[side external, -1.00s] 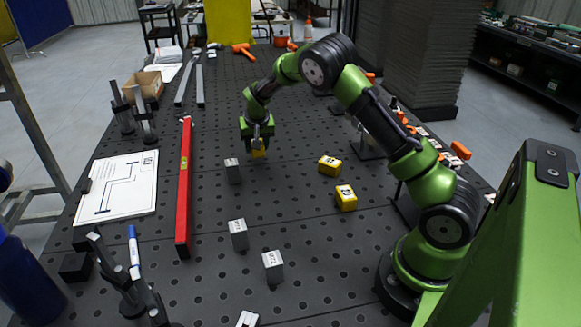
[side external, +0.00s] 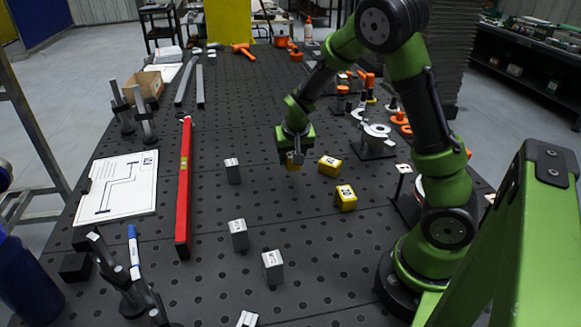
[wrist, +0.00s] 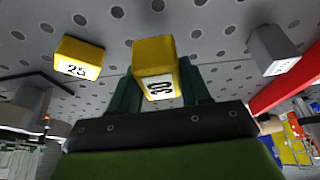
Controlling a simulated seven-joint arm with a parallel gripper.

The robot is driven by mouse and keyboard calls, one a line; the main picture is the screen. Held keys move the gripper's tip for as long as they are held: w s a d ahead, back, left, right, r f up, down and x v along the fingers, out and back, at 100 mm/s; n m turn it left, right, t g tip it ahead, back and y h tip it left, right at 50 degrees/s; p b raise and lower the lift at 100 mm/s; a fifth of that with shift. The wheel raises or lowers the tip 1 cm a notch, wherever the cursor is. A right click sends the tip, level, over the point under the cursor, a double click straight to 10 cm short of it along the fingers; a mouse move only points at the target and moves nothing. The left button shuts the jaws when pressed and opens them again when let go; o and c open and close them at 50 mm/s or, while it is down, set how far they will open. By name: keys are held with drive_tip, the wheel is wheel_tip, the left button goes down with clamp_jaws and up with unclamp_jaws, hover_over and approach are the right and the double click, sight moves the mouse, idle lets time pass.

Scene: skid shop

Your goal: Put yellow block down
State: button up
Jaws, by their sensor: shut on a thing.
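My gripper (side external: 292,157) is shut on a yellow block (side external: 293,166), which shows just below the fingers in the side external view. In the wrist view the held yellow block (wrist: 155,62) carries a label reading 30 and sits between the fingers of my gripper (wrist: 157,85). Two other yellow blocks rest on the table to the right of my gripper: one nearer the gripper (side external: 329,166) and one closer to the camera (side external: 346,198). A yellow block labelled 25 (wrist: 79,57) shows at the left of the wrist view. I cannot tell whether the held block touches the table.
Grey blocks stand on the perforated table, one left of my gripper (side external: 232,171) and two nearer the camera (side external: 238,235) (side external: 272,267). A long red level (side external: 185,190) lies further left. Grey stands with round parts (side external: 375,140) are at the right.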

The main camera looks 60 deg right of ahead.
drive_tip(key=w+d+r, duration=0.2)
drive_tip(key=d, duration=0.7)
wheel_tip(320, 180, up, 2)
hover_over(317, 148)
drive_tip(key=a, duration=0.1)
drive_tip(key=shift+m, duration=0.3)
drive_tip(key=f, duration=0.6)
drive_tip(key=s+f, duration=0.1)
drive_tip(key=f, duration=0.2)
drive_tip(key=shift+f, duration=0.15)
drive_tip(key=shift+f, duration=0.15)
drive_tip(key=o, duration=1.1)
